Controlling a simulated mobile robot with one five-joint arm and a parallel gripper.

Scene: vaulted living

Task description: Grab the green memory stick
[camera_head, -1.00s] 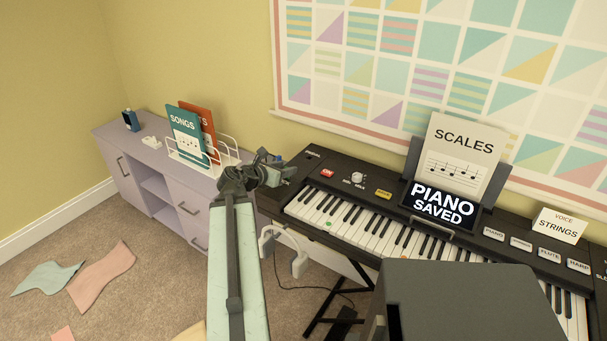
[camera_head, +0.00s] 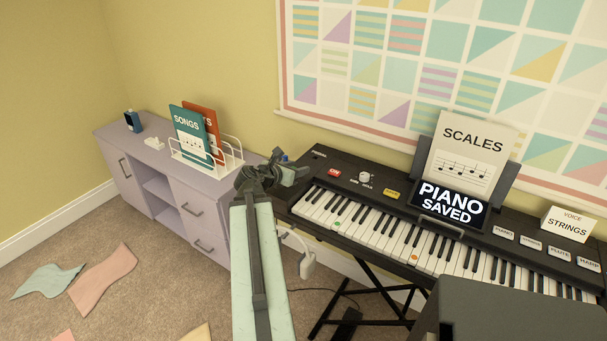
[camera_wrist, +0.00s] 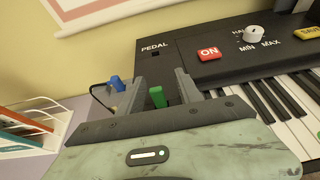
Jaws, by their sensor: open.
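The green memory stick (camera_wrist: 157,97) stands upright in the wrist view, near the left end of the black keyboard. It shows in the gap between the two fingers of my gripper (camera_wrist: 158,86), which is open. Its lower part is hidden behind the gripper body, and I cannot tell whether a finger touches it. In the head view my gripper (camera_head: 287,172) is at the keyboard's left end, and I cannot make out the green stick there.
A blue piece (camera_wrist: 117,83) stands beside the left finger, near a dark cable. The keyboard (camera_head: 400,225) extends right. A lilac cabinet (camera_head: 205,215) with a white rack (camera_head: 232,160) of books is on the left. Cloths lie on the carpet.

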